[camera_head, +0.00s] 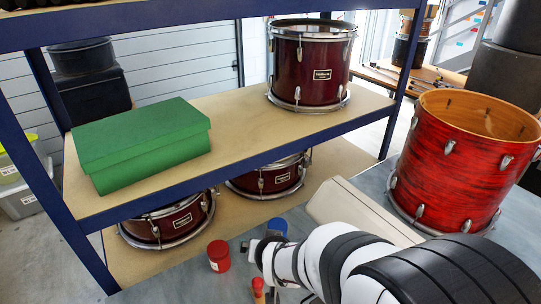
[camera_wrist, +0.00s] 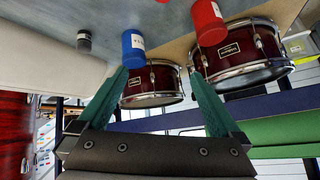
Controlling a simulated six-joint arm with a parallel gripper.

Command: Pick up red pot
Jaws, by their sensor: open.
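The red pot (camera_head: 218,255) is a small red cylinder with a pale label, standing upright on the grey bench top, left of my arm's end in the head view. In the wrist view the red pot (camera_wrist: 209,22) shows at the top, beyond the right fingertip and outside the gap between the fingers. My gripper (camera_wrist: 158,74) has two green fingers spread wide with nothing between them. In the head view its fingers are mostly hidden by my arm.
A blue pot (camera_head: 276,229) stands close by, also in the wrist view (camera_wrist: 132,48). A small grey pot (camera_wrist: 84,40) and a red-topped object (camera_head: 258,288) are near. A large red drum (camera_head: 450,165) stands right. A blue-framed shelf (camera_head: 240,158) holds a green box (camera_head: 140,143) and drums.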

